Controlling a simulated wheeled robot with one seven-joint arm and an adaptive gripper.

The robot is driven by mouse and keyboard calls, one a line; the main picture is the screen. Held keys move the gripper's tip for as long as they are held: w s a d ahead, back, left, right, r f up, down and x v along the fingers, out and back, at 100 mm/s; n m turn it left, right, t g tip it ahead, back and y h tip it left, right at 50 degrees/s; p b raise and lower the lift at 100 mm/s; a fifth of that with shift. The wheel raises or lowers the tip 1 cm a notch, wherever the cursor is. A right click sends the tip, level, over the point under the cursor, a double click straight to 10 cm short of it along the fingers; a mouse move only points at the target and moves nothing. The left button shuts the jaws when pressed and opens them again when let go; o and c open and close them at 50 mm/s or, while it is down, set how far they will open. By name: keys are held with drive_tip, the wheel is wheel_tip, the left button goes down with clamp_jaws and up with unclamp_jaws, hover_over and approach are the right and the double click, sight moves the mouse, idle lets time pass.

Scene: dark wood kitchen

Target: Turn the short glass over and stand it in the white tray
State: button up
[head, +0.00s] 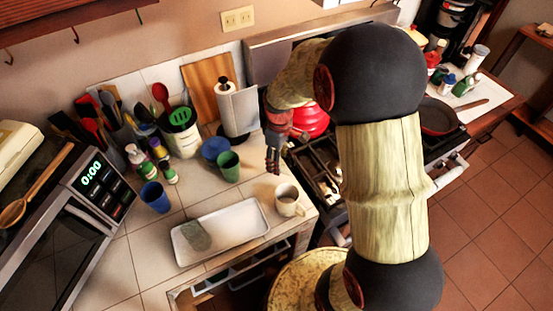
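The white tray (245,226) lies on the tiled counter near its front edge. A small grey-green, see-through glass (196,236) is in the left part of the tray; it seems tilted or on its side, but I cannot tell surely. My gripper (273,166) points down above the counter, behind the cream mug and to the right of the green cup. It is apart from the tray and the glass. I see nothing held in it, and its fingers are too small and dark to judge their opening.
A cream mug (287,200) stands right of the tray. A green cup (229,167), a blue cup (156,197) and a blue bowl (215,148) stand behind it. A paper roll (238,110) and utensil pots are farther back. The microwave (95,200) is left, the stove right.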

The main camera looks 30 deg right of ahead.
drive_tip(key=s+a+r+p, duration=0.1)
drive_tip(key=s+a+r, duration=0.1)
drive_tip(key=s+r, duration=0.5)
drive_tip(key=shift+s, duration=2.15)
drive_tip(key=shift+a+r, duration=0.1)
